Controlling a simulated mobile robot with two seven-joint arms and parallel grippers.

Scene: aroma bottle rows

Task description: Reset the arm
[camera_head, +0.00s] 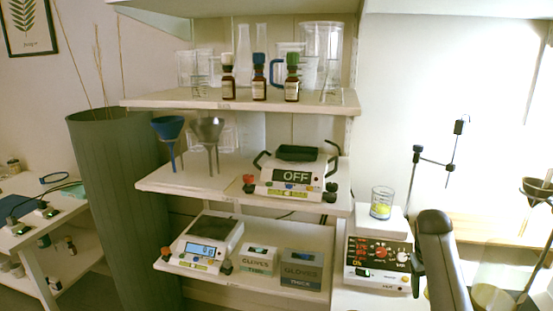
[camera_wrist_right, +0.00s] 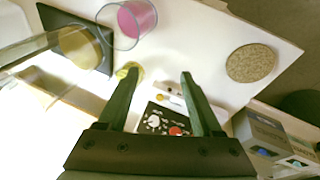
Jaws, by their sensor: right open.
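My right gripper (camera_wrist_right: 158,78) is open and empty in the right wrist view. Its two dark green fingers stand apart above a white device with a dark control panel (camera_wrist_right: 165,122). In the head view, part of my right arm (camera_head: 440,260) rises at the lower right, in front of the lit device. My left gripper is in neither view. Three brown bottles stand upright in a row on the upper shelf: one with a white cap (camera_head: 228,80), one with a blue cap (camera_head: 259,80) and one with a green cap (camera_head: 292,80).
Two scales (camera_head: 293,177) (camera_head: 207,243), funnels (camera_head: 168,128) and glove boxes (camera_head: 302,268) occupy the shelves. The wrist view shows a pink-filled beaker (camera_wrist_right: 130,20) and a round cork mat (camera_wrist_right: 252,63).

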